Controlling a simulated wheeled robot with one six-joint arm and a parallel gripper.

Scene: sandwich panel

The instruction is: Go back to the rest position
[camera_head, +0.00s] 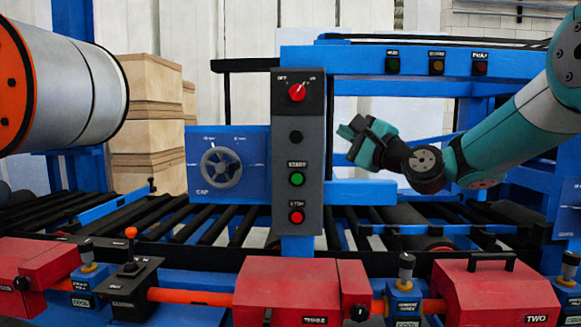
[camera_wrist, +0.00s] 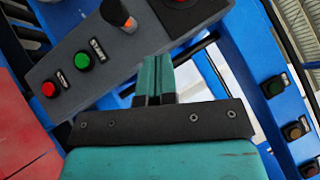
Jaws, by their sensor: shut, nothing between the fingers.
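My teal gripper (camera_head: 352,130) is raised just right of the grey control panel (camera_head: 312,165), apart from it as far as the head view shows. Its fingers are together and empty; in the wrist view the closed fingers (camera_wrist: 154,78) point toward the panel, which lies tilted across the upper left. The START button (camera_wrist: 83,62) and STOP button (camera_wrist: 48,88) also show in the wrist view.
A blue box with a grey handwheel (camera_head: 221,168) stands left of the panel. A blue beam with several indicator buttons (camera_head: 437,67) runs behind my arm. Black rollers (camera_head: 190,222) lie below. Red clamp blocks (camera_head: 290,290) line the front. A large cylinder (camera_head: 75,90) fills the upper left.

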